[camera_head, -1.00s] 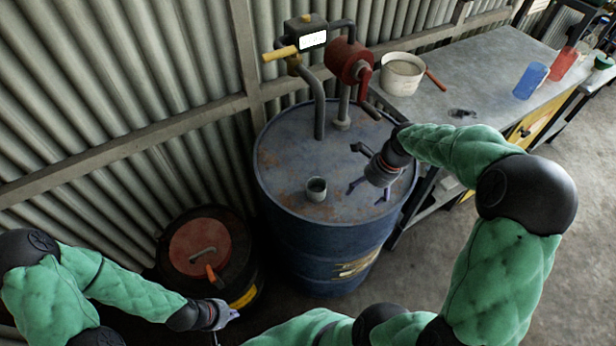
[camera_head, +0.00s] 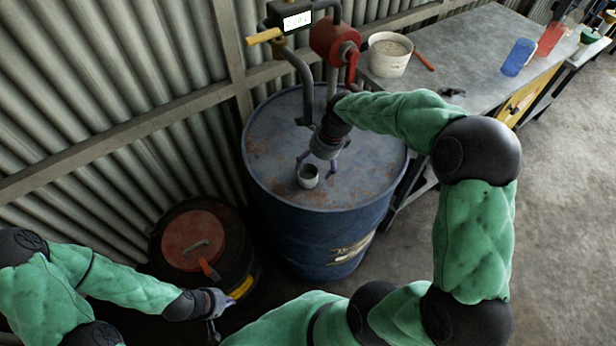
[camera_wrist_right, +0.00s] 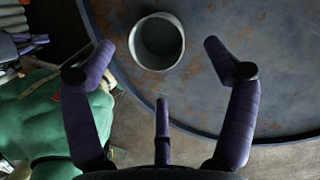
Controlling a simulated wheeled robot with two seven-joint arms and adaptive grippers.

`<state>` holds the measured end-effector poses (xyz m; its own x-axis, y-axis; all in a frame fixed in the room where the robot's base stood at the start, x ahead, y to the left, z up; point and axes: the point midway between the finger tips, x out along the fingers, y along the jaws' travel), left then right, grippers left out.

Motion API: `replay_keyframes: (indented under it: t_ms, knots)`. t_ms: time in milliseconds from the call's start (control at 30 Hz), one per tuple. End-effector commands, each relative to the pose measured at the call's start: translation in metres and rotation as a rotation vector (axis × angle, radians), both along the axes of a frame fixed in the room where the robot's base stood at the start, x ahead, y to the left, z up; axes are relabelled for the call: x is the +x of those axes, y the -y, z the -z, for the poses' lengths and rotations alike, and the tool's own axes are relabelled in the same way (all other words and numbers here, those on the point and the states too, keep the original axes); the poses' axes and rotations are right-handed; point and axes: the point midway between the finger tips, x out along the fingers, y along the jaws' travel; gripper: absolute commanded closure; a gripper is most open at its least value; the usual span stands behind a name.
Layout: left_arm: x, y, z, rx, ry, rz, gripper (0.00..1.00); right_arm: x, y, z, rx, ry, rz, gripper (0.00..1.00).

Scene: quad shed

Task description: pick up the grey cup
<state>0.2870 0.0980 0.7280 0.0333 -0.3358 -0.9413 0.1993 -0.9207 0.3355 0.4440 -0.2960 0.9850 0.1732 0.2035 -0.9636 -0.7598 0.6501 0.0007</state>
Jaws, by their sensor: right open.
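The grey cup (camera_head: 308,176) stands upright on the rusty top of the blue drum (camera_head: 362,180), near its front edge. My right gripper (camera_head: 316,168) is just above and behind the cup in the head view, fingers pointing down. In the right wrist view the cup (camera_wrist_right: 157,41) is at the top centre, beyond and between the spread fingers of the right gripper (camera_wrist_right: 158,62). The gripper is open and empty, and no finger seems to touch the cup. My left gripper (camera_head: 222,304) hangs low at the left, in front of the small drum; its finger opening is unclear.
A pump with a red body (camera_head: 335,42) and a meter with a yellow handle (camera_head: 264,36) rise from the drum's back. A bench (camera_head: 470,60) at right holds a white bucket (camera_head: 389,54). A small drum with a red lid (camera_head: 193,240) stands lower left.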

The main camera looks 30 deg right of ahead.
Motion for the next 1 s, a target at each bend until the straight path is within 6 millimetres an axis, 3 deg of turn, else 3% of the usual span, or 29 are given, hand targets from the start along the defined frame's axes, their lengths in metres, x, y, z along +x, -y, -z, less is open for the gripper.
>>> replay_keyframes:
  t_ms: [100,400,667,700,900,1000]
  knots:
    - [0.000,0.000,0.001,0.000,0.000,0.000,1.00,0.006,-0.007,0.000,-0.001,0.001,-0.004,0.14]
    - [0.000,0.000,0.013,0.000,0.000,0.000,1.00,0.013,-0.015,0.044,-0.001,-0.002,0.001,0.14]
    - [0.000,0.000,0.013,0.000,0.000,0.000,1.00,0.014,-0.016,0.048,-0.001,0.000,0.001,0.14]
    - [0.000,0.000,0.013,0.000,0.000,0.000,1.00,0.014,-0.016,0.048,-0.001,0.000,0.001,0.17]
    - [0.000,0.000,0.013,0.000,0.000,0.000,1.00,0.013,-0.016,0.048,-0.001,0.000,0.001,0.71]
    - [0.000,0.000,0.013,0.000,0.000,0.000,1.00,0.013,-0.016,0.048,-0.001,-0.001,0.001,0.71]
